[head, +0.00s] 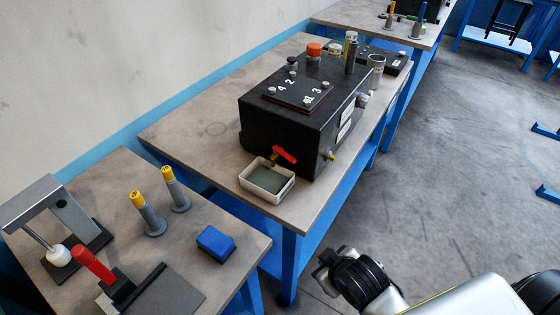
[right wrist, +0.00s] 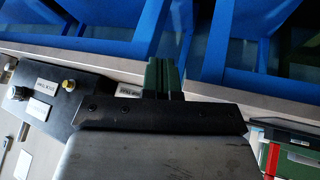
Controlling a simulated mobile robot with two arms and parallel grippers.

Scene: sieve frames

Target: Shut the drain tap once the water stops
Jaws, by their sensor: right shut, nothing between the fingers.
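The drain tap has a red lever (head: 286,155) on the lower front of a black tank (head: 262,132). The lever slants across the front face; I cannot tell whether the tap is open. A cream tray (head: 282,193) with a dark grey-green inside sits below it. I see no clear stream between tap and tray, but the gap is small. My right gripper (head: 325,268) is off the bench's near right corner, away from the tap. In the right wrist view its green fingers (right wrist: 165,80) are together and empty. My left gripper is not in view.
A near bench (head: 90,185) holds a blue block (head: 215,243), two yellow-topped grey posts (head: 150,215) and a red-handled device (head: 92,264). Bottles and an orange knob (head: 314,49) stand on and behind the tank. The floor (head: 440,160) to the right is clear.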

